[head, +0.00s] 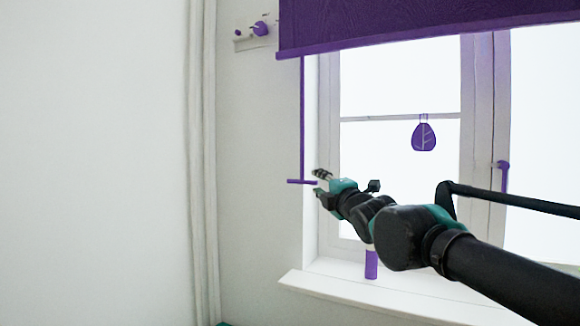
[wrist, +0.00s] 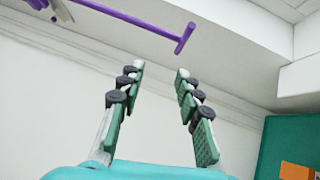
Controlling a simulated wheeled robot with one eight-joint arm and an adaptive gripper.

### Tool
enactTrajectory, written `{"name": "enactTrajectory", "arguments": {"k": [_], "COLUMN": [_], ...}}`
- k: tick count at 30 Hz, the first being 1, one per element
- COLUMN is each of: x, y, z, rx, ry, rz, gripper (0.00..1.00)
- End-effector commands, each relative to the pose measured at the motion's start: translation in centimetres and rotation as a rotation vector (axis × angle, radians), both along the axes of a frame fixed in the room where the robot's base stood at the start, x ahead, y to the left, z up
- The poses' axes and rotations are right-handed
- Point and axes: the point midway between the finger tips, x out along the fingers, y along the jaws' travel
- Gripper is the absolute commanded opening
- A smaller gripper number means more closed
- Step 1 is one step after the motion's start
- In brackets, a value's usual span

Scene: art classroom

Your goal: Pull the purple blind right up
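The purple blind (head: 400,22) covers the top of the window in the head view, its lower edge above the panes. A thin purple pull rod (head: 302,115) hangs from its left end, with a T-shaped handle (head: 301,181) at the bottom. My gripper (head: 319,184) appears just right of this handle. In the wrist view my gripper (wrist: 157,73) is open and empty, with its two padded fingers apart. There the T-handle (wrist: 185,38) and rod (wrist: 130,17) lie beyond the fingertips, not between the fingers. The blind's top is out of view.
The window sill (head: 390,298) projects below, with a purple cylinder (head: 371,264) on it. A purple leaf ornament (head: 424,136) hangs before the pane. A purple window handle (head: 503,176) is on the frame. A wall hook rail (head: 255,36) is upper left. Pale pipes (head: 203,160) run down the left wall.

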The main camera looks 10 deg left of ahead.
Motion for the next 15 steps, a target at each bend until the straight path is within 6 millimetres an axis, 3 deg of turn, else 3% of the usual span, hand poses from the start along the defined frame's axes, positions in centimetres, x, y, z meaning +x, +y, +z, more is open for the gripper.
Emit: {"name": "enactTrajectory", "arguments": {"k": [6,15], "x": [-3.1,-5.5], "y": [-1.5,-2.6], "z": [-0.5,-0.8], "rx": [-0.002,-0.001], "ry": [-0.001,0.0], "rz": [0.0,0.0], "gripper": [0.34,0.34]}}
